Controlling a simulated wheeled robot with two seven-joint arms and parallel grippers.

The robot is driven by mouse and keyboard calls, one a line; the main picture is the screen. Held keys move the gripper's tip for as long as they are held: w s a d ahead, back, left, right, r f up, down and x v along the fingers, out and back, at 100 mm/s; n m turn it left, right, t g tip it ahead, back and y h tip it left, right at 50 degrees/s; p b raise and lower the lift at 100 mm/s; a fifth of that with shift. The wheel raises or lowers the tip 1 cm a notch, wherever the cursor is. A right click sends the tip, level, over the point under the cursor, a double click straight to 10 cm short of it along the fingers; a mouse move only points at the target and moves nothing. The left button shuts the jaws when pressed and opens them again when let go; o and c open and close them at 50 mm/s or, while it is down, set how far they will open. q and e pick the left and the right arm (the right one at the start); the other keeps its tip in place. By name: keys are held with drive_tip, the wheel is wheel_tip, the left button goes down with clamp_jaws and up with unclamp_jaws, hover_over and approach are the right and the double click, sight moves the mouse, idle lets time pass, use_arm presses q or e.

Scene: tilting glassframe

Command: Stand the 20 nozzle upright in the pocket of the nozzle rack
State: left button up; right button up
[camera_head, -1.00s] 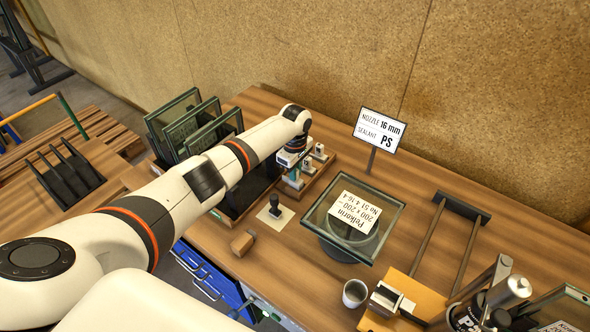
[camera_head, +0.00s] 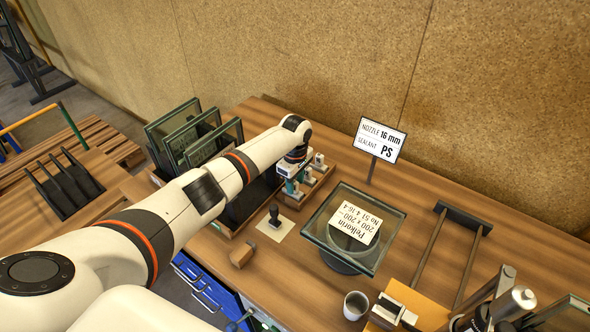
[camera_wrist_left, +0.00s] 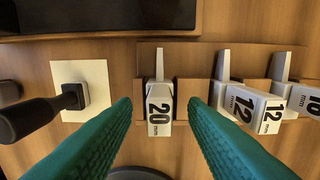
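The 20 nozzle (camera_wrist_left: 160,108), with a white label block and a pale grey tip, sits in a gap between two wooden blocks of the nozzle rack (camera_wrist_left: 194,88). It looks seated in that pocket; its depth cannot be told. My left gripper (camera_wrist_left: 158,104) is open, with one green finger on each side of the nozzle and visible space between. In the head view my left gripper (camera_head: 289,186) is at the near-left end of the rack, hiding the 20 nozzle. My right gripper is not in view.
A black-handled stamp (camera_head: 274,216) stands on a pale card left of the rack. A glass unit (camera_head: 322,232) on a round stand is to the right. A wooden block (camera_head: 241,254), a cup (camera_head: 355,305) and a sign (camera_head: 380,140) are also on the bench.

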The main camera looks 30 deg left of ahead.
use_arm(q)
wheel_tip(320, 180, up, 11)
drive_tip(key=b, duration=0.1)
idle(0.7)
